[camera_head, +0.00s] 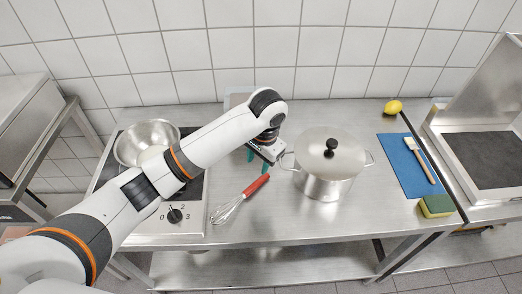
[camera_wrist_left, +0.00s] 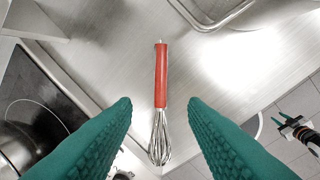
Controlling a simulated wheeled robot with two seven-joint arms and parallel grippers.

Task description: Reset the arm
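My left arm reaches in from the left over the steel table in the head view. Its left gripper (camera_head: 258,160) is above the table, left of the pot, its fingertips mostly hidden by the wrist. In the left wrist view its two teal fingers (camera_wrist_left: 160,101) are wide apart with nothing held. A whisk (camera_wrist_left: 161,75) with a red handle lies on the table below, in line with the gap; the whisk is also in the head view (camera_head: 241,198). A small dark device with teal tips (camera_wrist_left: 299,130), seemingly my right gripper, shows over the floor; its opening is too small to judge.
A lidded pot (camera_head: 327,180) stands right of the gripper. A metal bowl (camera_head: 146,139) is on the hob (camera_head: 178,216) beneath my arm. At right are a blue board (camera_head: 404,180), brush (camera_head: 418,158), sponge (camera_head: 437,206) and lemon (camera_head: 393,107).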

